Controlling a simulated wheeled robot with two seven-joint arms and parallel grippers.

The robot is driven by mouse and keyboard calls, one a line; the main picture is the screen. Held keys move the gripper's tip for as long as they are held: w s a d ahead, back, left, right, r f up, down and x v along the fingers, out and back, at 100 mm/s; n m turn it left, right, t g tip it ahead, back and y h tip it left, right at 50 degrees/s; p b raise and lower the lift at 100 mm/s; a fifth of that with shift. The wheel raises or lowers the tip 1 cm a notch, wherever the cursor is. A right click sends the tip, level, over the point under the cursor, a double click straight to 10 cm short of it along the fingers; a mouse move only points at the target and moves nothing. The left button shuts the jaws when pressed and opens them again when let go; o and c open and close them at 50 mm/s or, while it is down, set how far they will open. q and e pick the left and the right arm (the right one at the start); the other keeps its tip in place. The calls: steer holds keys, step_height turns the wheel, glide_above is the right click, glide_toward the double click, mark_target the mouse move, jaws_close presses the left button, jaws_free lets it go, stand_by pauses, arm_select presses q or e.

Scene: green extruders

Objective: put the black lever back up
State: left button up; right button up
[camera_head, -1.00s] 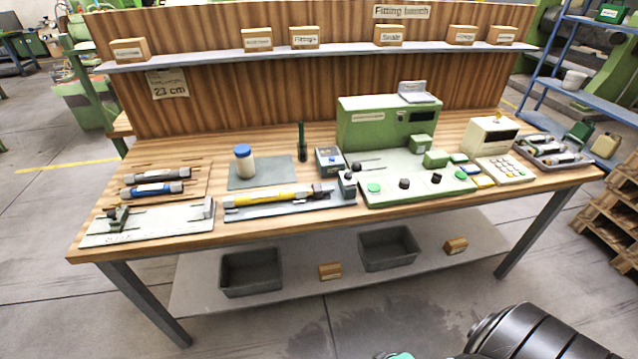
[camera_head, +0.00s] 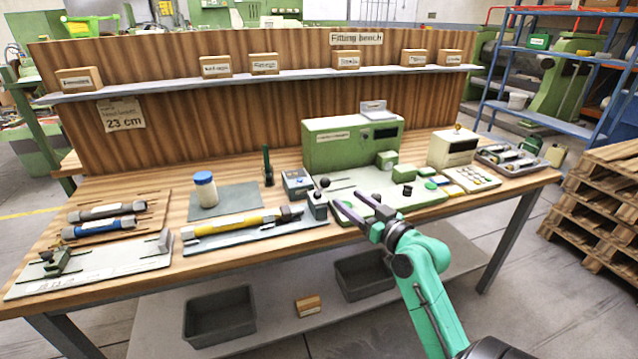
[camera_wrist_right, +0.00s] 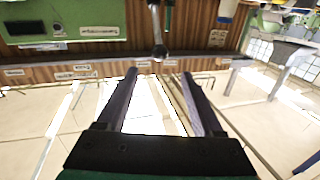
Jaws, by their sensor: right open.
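The lever (camera_head: 324,186) has a dark ball knob and a short stem. It stands by a small dark block (camera_head: 317,207) at the right end of the yellow tube's fixture, left of the green machine's panel. In the right wrist view a dark ball on a bright stem (camera_wrist_right: 158,51) shows just beyond the fingertips, between them. My right gripper (camera_head: 348,198) is open and empty, its two long dark fingers apart, just right of the lever in the head view. I see no contact. How far the lever is tilted is hard to tell. My left gripper is not in view.
The yellow tube (camera_head: 235,224) lies in its fixture to the left. A grey-blue box (camera_head: 297,184) and a dark post (camera_head: 267,166) stand behind the lever. A blue-lidded jar (camera_head: 205,190) stands farther left.

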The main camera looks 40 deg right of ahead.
mark_target(321, 189)
steer(key=w+p, duration=0.1)
steer(key=w, duration=0.3)
steer(key=w+p, duration=0.1)
steer(key=w, duration=0.4)
steer(key=w+d+p, duration=0.1)
steer(key=w, duration=0.3)
steer(key=shift+w, duration=0.25)
steer(key=shift+w+f, duration=0.1)
steer(key=shift+w, duration=0.2)
jaws_close()
